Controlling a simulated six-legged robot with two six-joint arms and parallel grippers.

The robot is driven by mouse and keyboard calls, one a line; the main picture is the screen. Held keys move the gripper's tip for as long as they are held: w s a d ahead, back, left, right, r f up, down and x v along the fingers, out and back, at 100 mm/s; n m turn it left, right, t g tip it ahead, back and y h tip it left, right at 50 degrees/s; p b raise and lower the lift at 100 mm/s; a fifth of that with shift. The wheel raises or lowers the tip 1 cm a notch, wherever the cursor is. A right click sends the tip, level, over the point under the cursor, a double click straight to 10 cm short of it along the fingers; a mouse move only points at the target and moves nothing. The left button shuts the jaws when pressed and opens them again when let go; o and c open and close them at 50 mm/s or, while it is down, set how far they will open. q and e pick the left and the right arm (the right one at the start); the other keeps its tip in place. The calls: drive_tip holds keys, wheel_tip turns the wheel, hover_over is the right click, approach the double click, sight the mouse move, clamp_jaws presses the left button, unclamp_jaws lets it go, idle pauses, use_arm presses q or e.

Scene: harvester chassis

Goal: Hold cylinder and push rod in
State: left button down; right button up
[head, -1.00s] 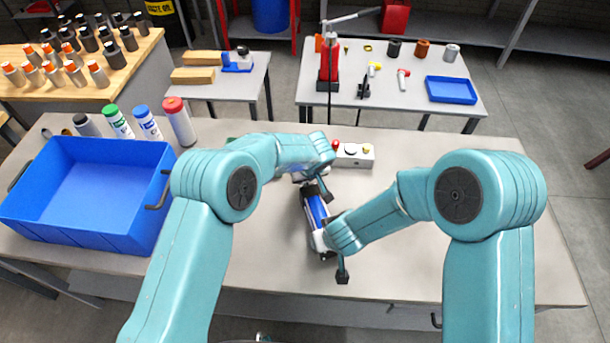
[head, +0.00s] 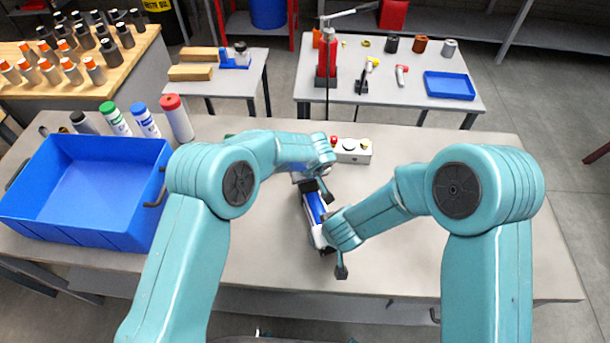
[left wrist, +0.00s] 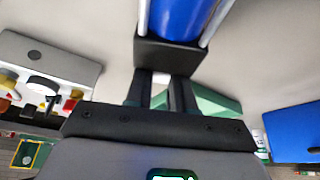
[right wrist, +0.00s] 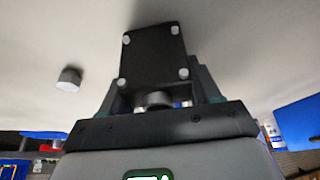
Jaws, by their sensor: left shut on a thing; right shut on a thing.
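The cylinder has a blue body (head: 314,206) and lies on the workbench in the middle of the head view, between my two grippers. It also shows in the left wrist view (left wrist: 182,16) as a blue barrel with pale tie rods and a black end block (left wrist: 170,55). My left gripper (left wrist: 165,92) is shut at that black end. My right gripper (right wrist: 154,98) is shut at the other end, around a short metal part below a black square end plate with bolts (right wrist: 153,55). The rod is mostly hidden, and how far it is in cannot be told.
A blue bin (head: 85,238) stands at the left of the bench, with several capped bottles (head: 178,120) behind it. A white button box (head: 351,151) sits just behind the cylinder.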

sight(312, 194)
use_arm(q)
drive_tip(key=shift+s+d+f, duration=0.25)
drive_tip(key=shift+s+d, duration=0.1)
drive_tip(key=shift+s, duration=0.35)
use_arm(e)
drive_tip(key=shift+w+r, duration=0.1)
drive_tip(key=shift+w, duration=0.05)
use_arm(q)
drive_tip(key=c, duration=0.9)
unclamp_jaws()
drive_tip(key=v, duration=1.2)
drive_tip(key=shift+w+a+r, duration=0.2)
drive_tip(key=shift+w+r, duration=0.1)
drive_tip(key=shift+w, duration=0.05)
use_arm(e)
drive_tip(key=o, duration=1.5)
drive_tip(key=shift+o, duration=0.4)
drive_tip(key=shift+s, duration=0.2)
